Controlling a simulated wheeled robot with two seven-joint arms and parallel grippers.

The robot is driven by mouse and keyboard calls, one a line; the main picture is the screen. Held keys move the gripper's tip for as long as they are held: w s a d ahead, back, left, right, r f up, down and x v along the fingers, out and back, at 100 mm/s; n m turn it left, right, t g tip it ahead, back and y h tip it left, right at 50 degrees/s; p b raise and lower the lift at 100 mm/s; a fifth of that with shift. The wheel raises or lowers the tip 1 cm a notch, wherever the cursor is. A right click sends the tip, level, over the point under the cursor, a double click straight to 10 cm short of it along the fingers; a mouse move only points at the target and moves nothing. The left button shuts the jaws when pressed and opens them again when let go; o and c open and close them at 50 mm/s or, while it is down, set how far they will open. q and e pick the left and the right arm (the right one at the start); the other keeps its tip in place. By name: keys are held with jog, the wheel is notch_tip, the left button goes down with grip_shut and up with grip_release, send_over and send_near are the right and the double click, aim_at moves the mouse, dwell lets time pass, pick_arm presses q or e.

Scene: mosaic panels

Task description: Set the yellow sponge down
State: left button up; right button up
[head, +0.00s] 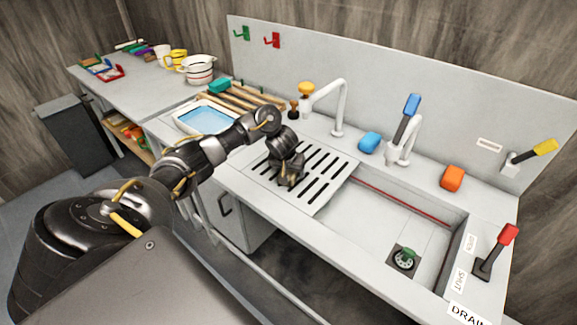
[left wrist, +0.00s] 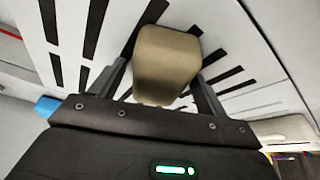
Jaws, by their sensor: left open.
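The yellow sponge (left wrist: 167,62) looks dull tan in the left wrist view and sits between the fingers of my left gripper (left wrist: 158,85). The fingers are open, with a clear gap on the left side of the sponge. Behind it are the dark slots of the drainboard (head: 325,195). In the head view my left gripper (head: 288,180) is low over the drainboard, and the sponge is hard to make out there. I cannot tell for sure whether the sponge rests flat on the slats. My right gripper is not in view.
The sink basin (head: 385,235) lies right of the drainboard. A blue sponge (head: 369,141) and an orange sponge (head: 452,177) lie on the back ledge near white taps. A tray with blue contents (head: 205,119) and a wooden rack (head: 235,97) are at left.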

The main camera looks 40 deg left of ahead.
pick_arm(q)
jog(key=p+v, duration=0.7)
jog(key=v, duration=0.4)
jog(key=shift+a, duration=0.1)
jog(key=shift+s+r+p, duration=0.25)
jog(key=shift+r+p, duration=0.1)
jog(key=shift+r, duration=0.05)
